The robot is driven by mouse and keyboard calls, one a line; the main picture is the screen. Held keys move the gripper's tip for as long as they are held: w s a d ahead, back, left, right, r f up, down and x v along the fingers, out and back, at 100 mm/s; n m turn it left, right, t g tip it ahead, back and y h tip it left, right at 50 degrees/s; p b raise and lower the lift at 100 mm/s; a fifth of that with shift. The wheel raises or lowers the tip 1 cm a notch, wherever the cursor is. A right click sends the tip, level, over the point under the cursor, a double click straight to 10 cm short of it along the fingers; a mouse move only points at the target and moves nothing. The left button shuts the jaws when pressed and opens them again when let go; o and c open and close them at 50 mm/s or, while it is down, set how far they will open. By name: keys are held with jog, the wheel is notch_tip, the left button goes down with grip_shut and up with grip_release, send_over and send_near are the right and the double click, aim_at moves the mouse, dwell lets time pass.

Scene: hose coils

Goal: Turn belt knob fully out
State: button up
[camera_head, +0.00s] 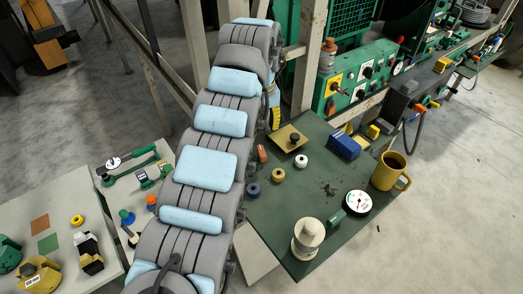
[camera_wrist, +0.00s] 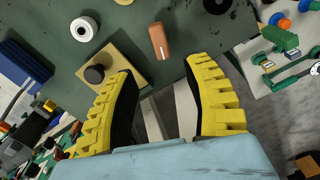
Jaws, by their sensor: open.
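A round black knob (camera_head: 294,138) sits on a tan square plate (camera_head: 284,143) on the green table. It also shows in the wrist view (camera_wrist: 95,74), just left of the left fingertip. A small orange-brown piece with a white line (camera_wrist: 160,41) lies beyond the gap between my fingertips; it shows in the head view (camera_head: 262,153) beside my arm. No label shows which of these is the belt knob. My gripper (camera_wrist: 159,67) is open, its yellow fingers apart and nothing between them. In the head view my arm hides most of it.
The green table (camera_head: 327,180) holds a blue block (camera_head: 344,147), a yellow mug (camera_head: 390,172), a white dial (camera_head: 357,203), a cream spool (camera_head: 308,236) and small rings. A green control panel (camera_head: 355,80) stands behind. A cluttered white table (camera_head: 60,195) is at left.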

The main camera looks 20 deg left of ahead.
aim_at(262, 151)
notch_tip(262, 151, down, 11)
jog(key=shift+r+p, duration=0.1)
jog(key=shift+p, duration=1.1)
grip_shut()
